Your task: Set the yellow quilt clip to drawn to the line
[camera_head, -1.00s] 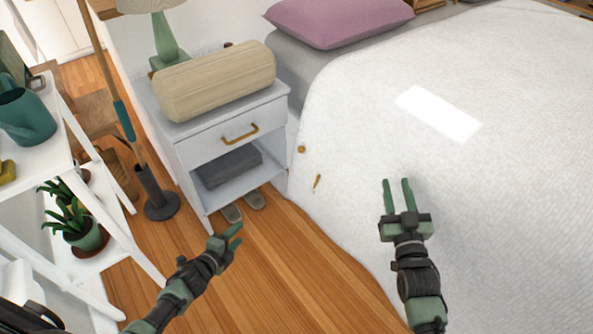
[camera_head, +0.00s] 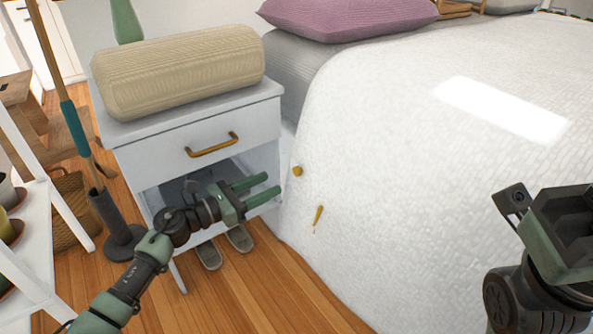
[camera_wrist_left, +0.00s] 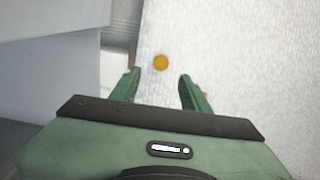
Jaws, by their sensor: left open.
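A round yellow piece (camera_head: 297,170) sits on the side of the white quilt (camera_head: 400,140), facing the nightstand. A thin, elongated yellow piece (camera_head: 318,216) is below it and to the right; I cannot tell which of the two is the clip. My left gripper (camera_head: 275,184) is open and empty, its fingers pointing right, with the tips just left of the round piece. In the left wrist view the round piece (camera_wrist_left: 160,62) shows just beyond and between the open fingertips, apart from them. My right gripper (camera_head: 565,235) is large at the right edge; its fingertips are not clear.
A white nightstand (camera_head: 190,130) with a brass handle and a beige bolster (camera_head: 180,70) on top stands close behind my left gripper. Slippers (camera_head: 238,238) lie on the wooden floor below. A white shelf (camera_head: 30,270) is at the left.

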